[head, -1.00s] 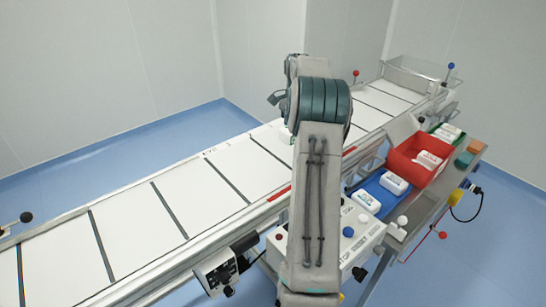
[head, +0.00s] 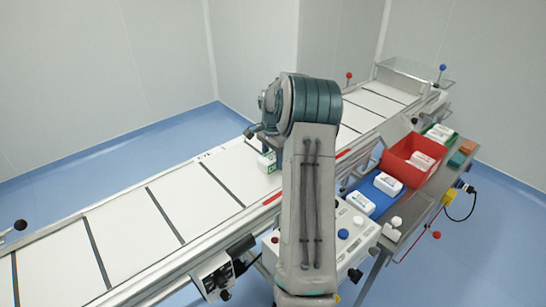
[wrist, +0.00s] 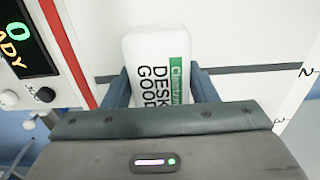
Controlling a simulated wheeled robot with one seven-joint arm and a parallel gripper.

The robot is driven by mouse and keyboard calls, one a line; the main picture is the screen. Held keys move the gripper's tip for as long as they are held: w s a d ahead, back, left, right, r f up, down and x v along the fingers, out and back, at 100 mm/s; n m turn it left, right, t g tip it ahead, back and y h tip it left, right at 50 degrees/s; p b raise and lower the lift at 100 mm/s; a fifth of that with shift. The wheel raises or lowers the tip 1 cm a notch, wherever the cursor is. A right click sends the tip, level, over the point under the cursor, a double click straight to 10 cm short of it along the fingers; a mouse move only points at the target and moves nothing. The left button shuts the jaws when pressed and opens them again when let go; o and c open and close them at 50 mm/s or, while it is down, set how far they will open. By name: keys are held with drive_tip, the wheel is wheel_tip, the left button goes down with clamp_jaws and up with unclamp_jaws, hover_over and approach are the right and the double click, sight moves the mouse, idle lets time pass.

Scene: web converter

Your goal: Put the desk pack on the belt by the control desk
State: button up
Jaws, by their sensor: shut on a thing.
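The desk pack (wrist: 155,60) is a white, rounded box with a green band and dark "DESK GOOD" lettering. My gripper (wrist: 160,88) is shut on it, with a blue finger on each side. In the head view the pack (head: 267,160) shows partly behind my arm, low over the white belt (head: 205,205). I cannot tell whether its underside touches the belt. The control desk (head: 350,240), with coloured knobs, stands on the near side of the belt, partly hidden by my arm.
A red bin (head: 398,155) holding a white pack, a blue tray (head: 367,190) with white packs and a green tray (head: 436,136) stand on the side table. A lit display (wrist: 22,45) and a red edge strip (wrist: 68,50) lie left of the pack. The belt to the left is clear.

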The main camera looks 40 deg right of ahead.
drive_tip(key=shift+f, duration=0.1)
drive_tip(key=shift+f, duration=0.15)
drive_tip(key=o, duration=1)
drive_tip(key=shift+o, duration=0.2)
